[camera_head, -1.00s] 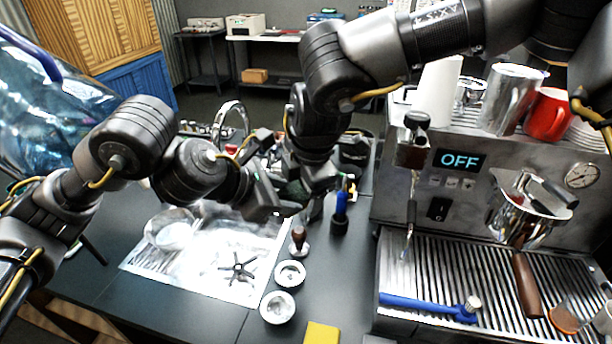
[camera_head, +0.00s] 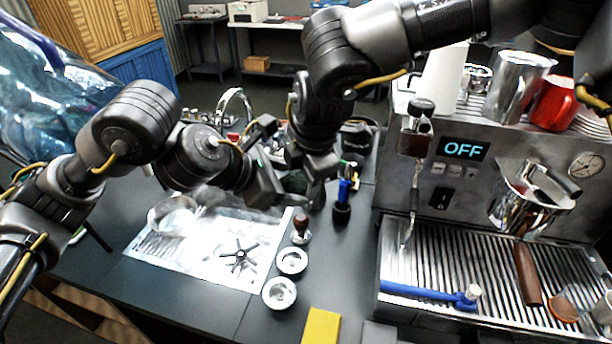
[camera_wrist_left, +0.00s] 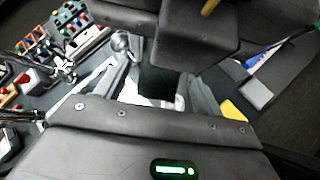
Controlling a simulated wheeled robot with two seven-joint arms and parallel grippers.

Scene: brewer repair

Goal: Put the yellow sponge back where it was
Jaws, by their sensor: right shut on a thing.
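The yellow sponge (camera_head: 322,327) lies on the dark counter at the near edge, cut off by the bottom of the head view. Part of it also shows in the left wrist view (camera_wrist_left: 234,112). My left gripper (camera_head: 272,160) is open above the counter behind the sponge, its fingers spread around a dark green thing (camera_wrist_left: 160,82). My right gripper (camera_head: 312,185) comes down from above, close beside the left one. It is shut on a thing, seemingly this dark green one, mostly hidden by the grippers. Neither gripper touches the sponge.
The espresso machine (camera_head: 455,210) stands at the right, with a blue-handled tool (camera_head: 425,291) on its drip tray. Two metal baskets (camera_head: 280,293), a tamper (camera_head: 301,230) and a blue-handled brush (camera_head: 343,195) stand mid-counter.

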